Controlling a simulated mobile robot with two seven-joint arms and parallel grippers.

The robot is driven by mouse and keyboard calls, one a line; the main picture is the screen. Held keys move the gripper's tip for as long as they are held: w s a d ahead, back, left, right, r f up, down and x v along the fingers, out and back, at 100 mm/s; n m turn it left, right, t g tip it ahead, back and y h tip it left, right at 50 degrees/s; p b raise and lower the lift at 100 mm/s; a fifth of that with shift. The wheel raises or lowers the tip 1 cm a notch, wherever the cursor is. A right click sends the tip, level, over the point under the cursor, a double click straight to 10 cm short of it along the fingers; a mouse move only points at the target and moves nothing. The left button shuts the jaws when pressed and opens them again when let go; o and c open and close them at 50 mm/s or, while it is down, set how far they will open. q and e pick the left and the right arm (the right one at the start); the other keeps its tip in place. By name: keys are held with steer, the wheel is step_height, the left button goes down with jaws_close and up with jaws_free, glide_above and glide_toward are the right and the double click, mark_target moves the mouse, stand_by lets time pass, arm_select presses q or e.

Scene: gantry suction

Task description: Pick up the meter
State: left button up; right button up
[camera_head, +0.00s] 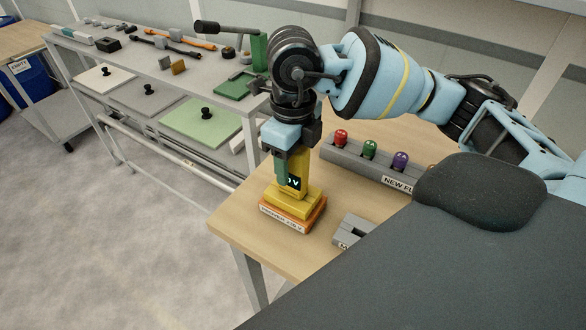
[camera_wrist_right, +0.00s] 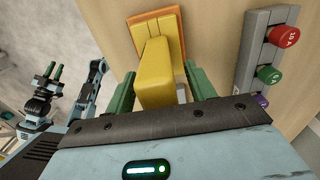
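The yellow meter (camera_head: 302,162), with a dark display, stands upright on an orange labelled base (camera_head: 314,222) near the table's front left corner. The meter also shows in the right wrist view (camera_wrist_right: 156,75). My right gripper (camera_head: 290,168) points down over it, with one green finger on each side of the meter's upper body. In the right wrist view my right gripper (camera_wrist_right: 160,92) is open, with gaps between the fingers and the meter. The head view hides part of the meter behind a finger. My left gripper (camera_wrist_right: 52,71) shows at the left of the wrist view, fingers apart and empty.
A grey rack (camera_head: 362,164) with red, green and purple fuses stands behind the meter. A grey slotted block (camera_head: 352,230) lies to its right. A bench (camera_head: 120,60) with tools, plates and a green fixture (camera_head: 258,52) is at the left. The table's front left corner is clear.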

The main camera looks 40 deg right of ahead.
jaws_close()
